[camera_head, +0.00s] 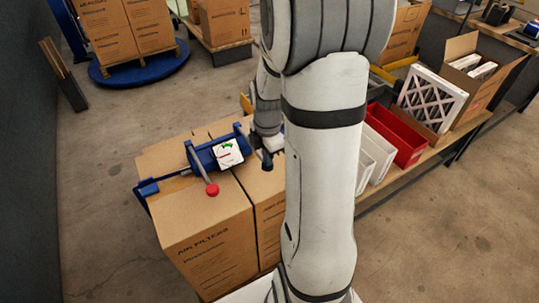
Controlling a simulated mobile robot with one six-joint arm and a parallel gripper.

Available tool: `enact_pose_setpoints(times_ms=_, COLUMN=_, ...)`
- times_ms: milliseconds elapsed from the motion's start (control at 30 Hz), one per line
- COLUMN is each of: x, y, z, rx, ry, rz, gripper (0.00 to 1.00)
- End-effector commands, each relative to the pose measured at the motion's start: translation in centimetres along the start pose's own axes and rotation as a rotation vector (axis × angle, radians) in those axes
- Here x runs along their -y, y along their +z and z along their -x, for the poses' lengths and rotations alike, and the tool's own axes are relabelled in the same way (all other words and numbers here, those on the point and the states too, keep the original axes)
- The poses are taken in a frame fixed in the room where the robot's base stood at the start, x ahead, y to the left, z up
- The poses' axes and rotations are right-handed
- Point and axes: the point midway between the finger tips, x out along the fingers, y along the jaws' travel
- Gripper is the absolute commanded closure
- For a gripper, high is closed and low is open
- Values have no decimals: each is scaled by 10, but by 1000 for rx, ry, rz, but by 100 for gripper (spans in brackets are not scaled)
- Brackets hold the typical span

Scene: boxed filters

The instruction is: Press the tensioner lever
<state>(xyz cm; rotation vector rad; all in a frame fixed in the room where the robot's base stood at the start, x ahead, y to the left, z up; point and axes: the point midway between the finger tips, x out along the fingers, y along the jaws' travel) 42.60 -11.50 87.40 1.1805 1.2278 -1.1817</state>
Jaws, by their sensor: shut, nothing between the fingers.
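A blue strapping tensioner (207,157) sits on top of the cardboard boxes. Its grey lever (197,163) ends in a red ball knob (212,189) at the near side. A white label (229,153) with a green arrow and a red mark is on the tool. My gripper (267,164) is shut and empty, pointing down at the right of the tensioner. It is apart from the red knob. My arm hides part of the area to the right, and I cannot tell whether the fingertips touch the box or the tool's right end.
Cardboard boxes labelled air filters (208,245) stand under the tool. A bench to the right holds a red bin (396,135), white bins (375,158), a white-framed filter (432,99) and an open carton (485,80). A loaded blue turntable (140,66) is at back left. Floor at left is clear.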

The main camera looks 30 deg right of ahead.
Motion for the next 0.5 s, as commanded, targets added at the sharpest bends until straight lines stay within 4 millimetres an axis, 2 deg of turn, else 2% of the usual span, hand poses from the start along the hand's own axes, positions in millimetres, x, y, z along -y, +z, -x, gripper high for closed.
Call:
enact_pose_setpoints(times_ms=267, x=0, y=0, z=-3, rx=0, ry=8, rz=-1, gripper=100)
enact_pose_setpoints(times_ms=500, x=4, y=1, z=-29, rx=-1, ry=95, rz=-3, gripper=100)
